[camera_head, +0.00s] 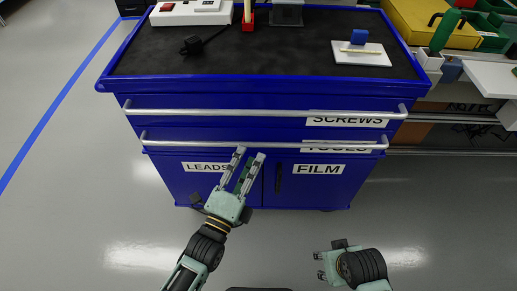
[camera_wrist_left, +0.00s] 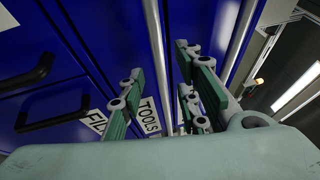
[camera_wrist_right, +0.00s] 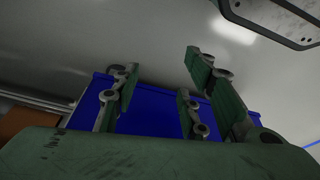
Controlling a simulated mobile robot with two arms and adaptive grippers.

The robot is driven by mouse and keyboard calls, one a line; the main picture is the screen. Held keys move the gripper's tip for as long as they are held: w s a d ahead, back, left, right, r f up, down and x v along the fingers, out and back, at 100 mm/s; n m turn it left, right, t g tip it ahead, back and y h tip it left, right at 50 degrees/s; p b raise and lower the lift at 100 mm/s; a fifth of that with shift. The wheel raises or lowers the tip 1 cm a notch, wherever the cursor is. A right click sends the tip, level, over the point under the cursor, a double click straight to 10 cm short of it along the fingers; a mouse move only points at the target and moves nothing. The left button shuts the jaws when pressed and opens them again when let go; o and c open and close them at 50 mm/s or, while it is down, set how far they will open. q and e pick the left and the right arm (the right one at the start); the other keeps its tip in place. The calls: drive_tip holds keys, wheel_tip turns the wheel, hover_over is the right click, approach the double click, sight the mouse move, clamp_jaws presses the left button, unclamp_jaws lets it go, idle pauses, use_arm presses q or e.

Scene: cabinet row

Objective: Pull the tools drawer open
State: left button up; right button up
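The tools drawer (camera_head: 225,136) is the lower of two wide drawers in a blue cabinet and looks shut. Its long grey bar handle (camera_head: 190,144) crosses its front and partly covers the TOOLS label (camera_head: 345,148). My left gripper (camera_head: 249,153) is open, its fingertips close to the handle's middle in the head view. In the left wrist view the tools handle (camera_wrist_left: 157,45) runs between the two fingers; I cannot tell if they touch it. The TOOLS label shows there too (camera_wrist_left: 149,115). My right gripper (camera_head: 318,265) is open and empty, low at the right, away from the cabinet.
The screws drawer handle (camera_head: 220,112) runs just above. Doors marked LEADS (camera_head: 206,167) and FILM (camera_head: 319,169) lie below. The grey floor (camera_head: 80,215) in front is clear.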

sight(258, 143)
use_arm(q)
drive_tip(key=x, duration=0.6)
drive_tip(key=shift+b, duration=0.3)
use_arm(e)
wheel_tip(258, 143, up, 3)
drive_tip(key=shift+w+f, duration=0.1)
drive_tip(key=shift+f, duration=0.1)
use_arm(q)
drive_tip(key=shift+c, duration=0.4)
drive_tip(key=shift+f, duration=0.1)
clamp_jaws()
